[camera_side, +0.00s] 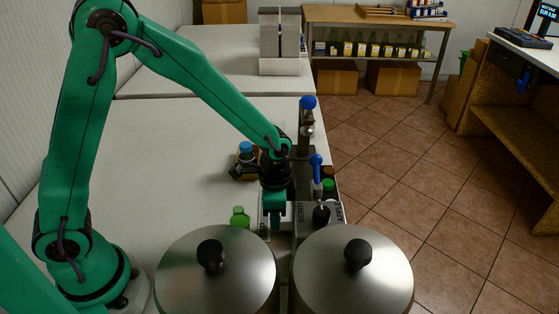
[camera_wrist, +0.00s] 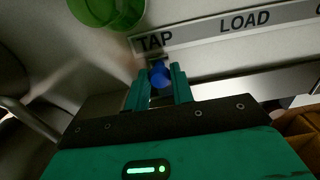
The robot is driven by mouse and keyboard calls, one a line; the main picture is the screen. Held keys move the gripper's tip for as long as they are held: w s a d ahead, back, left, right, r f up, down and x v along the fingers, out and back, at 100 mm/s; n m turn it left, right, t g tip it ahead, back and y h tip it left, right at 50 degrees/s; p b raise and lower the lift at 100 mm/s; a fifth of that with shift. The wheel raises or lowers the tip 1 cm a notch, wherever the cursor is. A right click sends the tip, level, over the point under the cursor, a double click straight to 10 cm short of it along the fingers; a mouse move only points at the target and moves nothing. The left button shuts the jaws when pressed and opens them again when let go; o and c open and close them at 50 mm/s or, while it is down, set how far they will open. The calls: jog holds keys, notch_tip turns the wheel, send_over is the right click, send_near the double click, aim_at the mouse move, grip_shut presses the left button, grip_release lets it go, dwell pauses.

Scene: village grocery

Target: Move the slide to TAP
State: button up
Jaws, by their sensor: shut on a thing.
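In the wrist view, the slide's blue knob (camera_wrist: 159,74) sits between the two fingers of my gripper (camera_wrist: 160,84), which is shut on it. A pale label strip (camera_wrist: 200,36) runs just beyond it, with TAP at the left and LOAD further right. The knob is by the TAP end, just below and slightly right of the word's middle. In the side view my gripper (camera_side: 275,215) points down behind the two steel pots; the arm and wrist hide the knob there.
Two lidded steel pots, left (camera_side: 215,275) and right (camera_side: 352,275), stand close in front. A green-capped bottle (camera_side: 240,217) is just left of my gripper. A blue-handled lever (camera_side: 317,165) and a steel post with a blue ball (camera_side: 308,103) rise close right. The white table is clear at left.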

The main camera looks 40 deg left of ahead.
jog(key=o, duration=0.8)
jog(key=shift+c, duration=0.2)
jog(key=shift+r, duration=0.15)
jog(key=shift+r, duration=3.35)
jog(key=shift+s+a+r, duration=0.1)
jog(key=shift+a+r, duration=0.1)
jog(key=shift+r, duration=0.2)
jog(key=s+a+r+n+t, duration=0.5)
jog(key=s+a+r+n, duration=0.4)
jog(key=s+r, duration=0.5)
jog(key=shift+s+a+t, duration=0.3)
jog(key=shift+s+a, duration=0.15)
jog(key=shift+a, duration=0.5)
